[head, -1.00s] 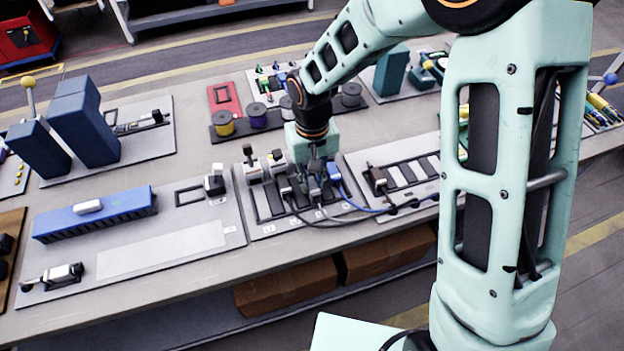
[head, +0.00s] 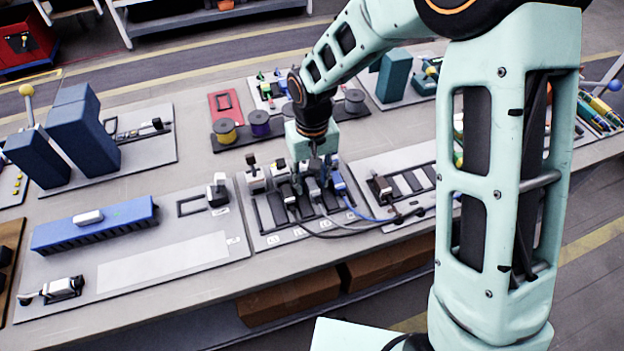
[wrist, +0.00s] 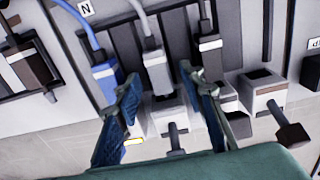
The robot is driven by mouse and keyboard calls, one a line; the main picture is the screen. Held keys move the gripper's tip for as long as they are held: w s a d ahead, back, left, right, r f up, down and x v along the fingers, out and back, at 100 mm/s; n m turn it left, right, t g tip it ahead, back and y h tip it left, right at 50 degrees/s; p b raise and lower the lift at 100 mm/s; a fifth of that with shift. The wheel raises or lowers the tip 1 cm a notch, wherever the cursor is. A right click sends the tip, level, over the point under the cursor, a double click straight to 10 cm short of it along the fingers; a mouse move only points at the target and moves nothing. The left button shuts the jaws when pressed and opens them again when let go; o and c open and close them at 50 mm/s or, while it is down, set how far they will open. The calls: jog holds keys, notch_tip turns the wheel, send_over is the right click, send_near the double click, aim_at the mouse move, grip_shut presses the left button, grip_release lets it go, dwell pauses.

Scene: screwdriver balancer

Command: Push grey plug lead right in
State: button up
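The grey plug (wrist: 155,68) on its grey lead shows in the wrist view, lying in a dark slot and pointing at a white socket block (wrist: 166,117). A small dark part shows between them; I cannot tell how deep the plug sits. My gripper (wrist: 158,82) is open, its blue fingers on either side of the plug's front end and the block, with visible gaps. In the head view the grey plug (head: 313,189) lies just below my gripper (head: 315,165), whose fingers are hard to make out there.
A blue plug (wrist: 105,82) lies close left of my fingers in the wrist view, and another plug (wrist: 210,58) close right. A white block with a dark lever (wrist: 263,90) stands further right. The leads trail over the board's (head: 262,238) front edge.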

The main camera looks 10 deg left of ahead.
aim_at(312, 184)
notch_tip(312, 184, up, 12)
dwell(0.7)
jog(key=shift+c, duration=0.5)
dwell(0.5)
